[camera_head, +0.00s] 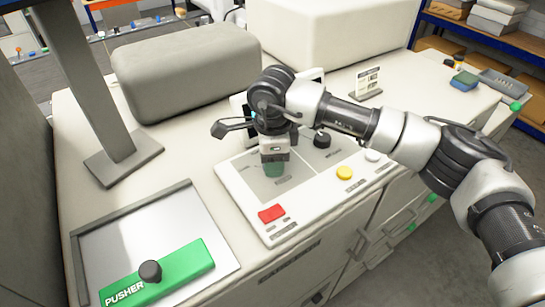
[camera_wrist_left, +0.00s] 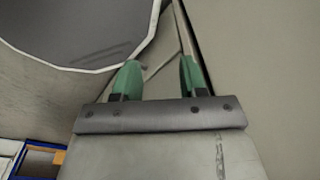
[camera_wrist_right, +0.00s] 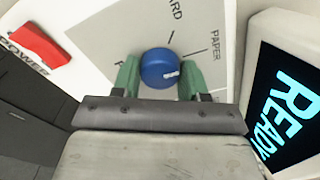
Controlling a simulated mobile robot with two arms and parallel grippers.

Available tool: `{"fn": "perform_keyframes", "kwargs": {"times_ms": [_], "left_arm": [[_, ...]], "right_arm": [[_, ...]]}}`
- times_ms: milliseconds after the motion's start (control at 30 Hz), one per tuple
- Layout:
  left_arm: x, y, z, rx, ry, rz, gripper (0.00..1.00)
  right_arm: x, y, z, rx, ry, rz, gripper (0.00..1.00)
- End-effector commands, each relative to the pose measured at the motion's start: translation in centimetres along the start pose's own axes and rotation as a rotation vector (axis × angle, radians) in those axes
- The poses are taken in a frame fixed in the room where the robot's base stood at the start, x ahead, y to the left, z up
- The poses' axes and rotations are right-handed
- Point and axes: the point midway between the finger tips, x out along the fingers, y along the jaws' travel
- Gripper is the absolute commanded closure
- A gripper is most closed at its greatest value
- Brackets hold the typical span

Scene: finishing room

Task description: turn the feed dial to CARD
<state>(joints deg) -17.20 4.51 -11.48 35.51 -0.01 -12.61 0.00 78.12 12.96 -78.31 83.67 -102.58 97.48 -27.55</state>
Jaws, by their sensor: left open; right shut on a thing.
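The feed dial is a round blue knob (camera_wrist_right: 160,66) with a white pointer mark, on a grey panel patch in the right wrist view. The mark points to the right, nearer the PAPER label (camera_wrist_right: 215,46) than the partly cut-off CARD label (camera_wrist_right: 175,10). My right gripper (camera_wrist_right: 162,78) is shut on the dial, with a green finger on each side. In the head view, my right gripper (camera_head: 274,168) reaches down onto the control panel (camera_head: 232,183) and hides the dial. My left gripper (camera_wrist_left: 156,78) is open and empty in its wrist view; it is outside the head view.
The panel carries a red POWER switch (camera_head: 272,213), a yellow button (camera_head: 344,172) and a black knob (camera_head: 322,139). A lit READY screen (camera_wrist_right: 290,100) stands close beside my right gripper. A green PUSHER bar (camera_head: 180,272) lies on a metal tray at the front left.

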Motion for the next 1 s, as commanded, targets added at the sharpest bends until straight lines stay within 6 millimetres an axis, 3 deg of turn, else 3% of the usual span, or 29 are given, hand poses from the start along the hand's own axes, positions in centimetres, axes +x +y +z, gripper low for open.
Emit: {"fn": "perform_keyframes", "kwargs": {"times_ms": [367, 700, 1000], "left_arm": [[2.3, 0.0, 0.3, 0.000, -0.001, 0.000, 0.57], [6.8, 0.1, 0.7, 0.000, -0.001, 0.000, 0.57], [9.3, 0.1, 0.9, 0.000, -0.001, 0.000, 0.57]], "right_arm": [[0.4, -0.1, 0.0, -0.096, 0.000, -0.004, 0.80], [0.5, -0.1, 0.0, -0.373, 0.001, -0.006, 0.80], [0.2, -0.1, 0.0, -0.632, 0.001, -0.005, 0.80]]}}
